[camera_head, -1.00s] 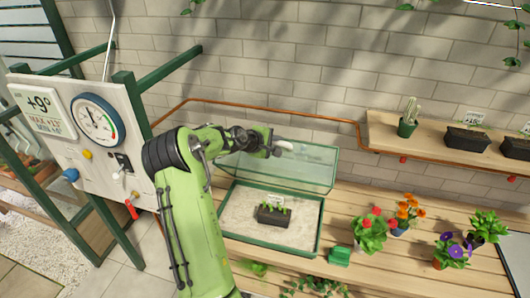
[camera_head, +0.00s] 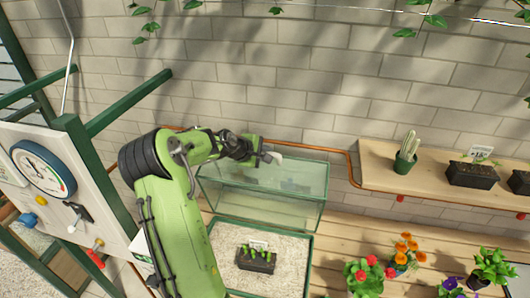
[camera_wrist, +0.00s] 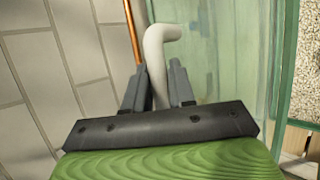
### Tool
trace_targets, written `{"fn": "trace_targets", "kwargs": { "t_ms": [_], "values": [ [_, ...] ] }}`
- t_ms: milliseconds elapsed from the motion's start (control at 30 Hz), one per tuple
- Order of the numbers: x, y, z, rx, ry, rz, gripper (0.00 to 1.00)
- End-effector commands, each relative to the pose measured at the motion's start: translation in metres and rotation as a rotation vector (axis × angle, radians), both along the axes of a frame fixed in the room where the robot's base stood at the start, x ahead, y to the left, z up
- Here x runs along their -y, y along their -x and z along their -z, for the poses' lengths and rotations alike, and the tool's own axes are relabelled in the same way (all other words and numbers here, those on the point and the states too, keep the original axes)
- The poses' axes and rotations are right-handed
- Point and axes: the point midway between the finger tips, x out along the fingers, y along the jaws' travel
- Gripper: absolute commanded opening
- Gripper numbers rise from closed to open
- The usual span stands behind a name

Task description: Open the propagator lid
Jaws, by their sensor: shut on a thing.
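The propagator's clear lid (camera_head: 285,180) stands raised at the back of its green-framed base (camera_head: 309,262) in the head view. Its glass (camera_wrist: 225,60) shows to the right in the wrist view. My gripper (camera_head: 262,158) is at the lid's upper left edge. In the wrist view my gripper (camera_wrist: 158,85) is shut on the pale bent lid handle (camera_wrist: 157,50). The handle's pale end (camera_head: 273,157) also shows in the head view. The base holds pale gravel and a dark seedling tray (camera_head: 256,261). My arm hides the base's left part.
A copper pipe (camera_head: 322,149) runs along the brick wall behind the lid. A wooden shelf (camera_head: 385,176) with a cactus and planters is at right. Flower pots stand right of the base. A gauge panel (camera_head: 95,190) stands at left.

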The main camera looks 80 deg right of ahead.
Motion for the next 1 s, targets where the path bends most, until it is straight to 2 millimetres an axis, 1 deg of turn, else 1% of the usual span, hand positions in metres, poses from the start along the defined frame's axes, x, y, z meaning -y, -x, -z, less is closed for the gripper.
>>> {"fn": "trace_targets", "kwargs": {
  "t_ms": [33, 167, 200, 333, 567, 667, 767, 1000],
  "values": [
    [-0.003, -0.001, 0.006, 0.001, -0.017, -0.002, 0.00],
    [-0.003, -0.001, 0.006, 0.001, -0.017, -0.002, 0.00],
    [-0.003, -0.001, 0.006, 0.000, -0.017, -0.001, 0.26],
    [-0.002, -0.001, 0.006, 0.001, -0.016, -0.001, 0.45],
    [-0.003, -0.001, 0.005, 0.001, -0.016, -0.001, 0.45],
    [-0.008, -0.006, 0.000, 0.001, -0.012, -0.002, 0.45],
    [-0.021, -0.016, -0.014, 0.003, -0.008, -0.006, 0.45],
    [-0.066, -0.047, -0.058, 0.003, -0.004, -0.007, 0.45]
  ]
}}
